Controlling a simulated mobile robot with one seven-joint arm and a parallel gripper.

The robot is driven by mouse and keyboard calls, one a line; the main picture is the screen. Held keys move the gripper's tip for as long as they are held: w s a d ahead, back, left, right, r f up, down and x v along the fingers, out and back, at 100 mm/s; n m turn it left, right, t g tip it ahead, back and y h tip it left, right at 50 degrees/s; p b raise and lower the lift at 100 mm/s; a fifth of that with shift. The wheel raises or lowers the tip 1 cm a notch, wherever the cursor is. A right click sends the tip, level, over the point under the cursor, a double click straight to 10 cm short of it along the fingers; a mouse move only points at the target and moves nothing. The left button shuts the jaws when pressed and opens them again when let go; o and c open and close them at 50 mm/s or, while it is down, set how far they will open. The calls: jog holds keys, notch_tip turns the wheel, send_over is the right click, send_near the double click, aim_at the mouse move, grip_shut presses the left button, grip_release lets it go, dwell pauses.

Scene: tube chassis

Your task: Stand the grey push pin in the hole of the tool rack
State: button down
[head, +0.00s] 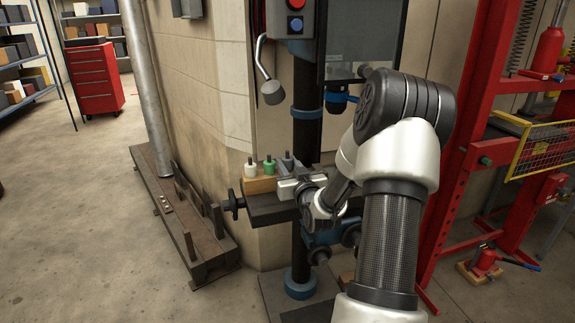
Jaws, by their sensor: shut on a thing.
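The tool rack is a small wooden block (259,185) on the drill press table in the head view. A white pin (250,168) and a green pin (269,165) stand upright in it. The grey push pin (288,160) shows upright at the right end of the rack, close to the green pin. My gripper (287,186) is at the right end of the rack, shut on the grey push pin. The pin's lower part and the hole are hidden, so I cannot tell whether its tip is in the hole.
The dark drill press table (270,212) carries the rack, with a crank handle (234,204) at its left. The black press column (306,130) rises behind my gripper. A red press frame (462,165) stands at right. Open floor (75,220) lies at left.

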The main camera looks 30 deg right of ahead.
jog(key=c, duration=1.4)
grip_release()
jog(key=shift+o, duration=0.2)
jog(key=p+v, duration=0.4)
jog(key=v, duration=1.3)
jog(key=shift+s, duration=0.2)
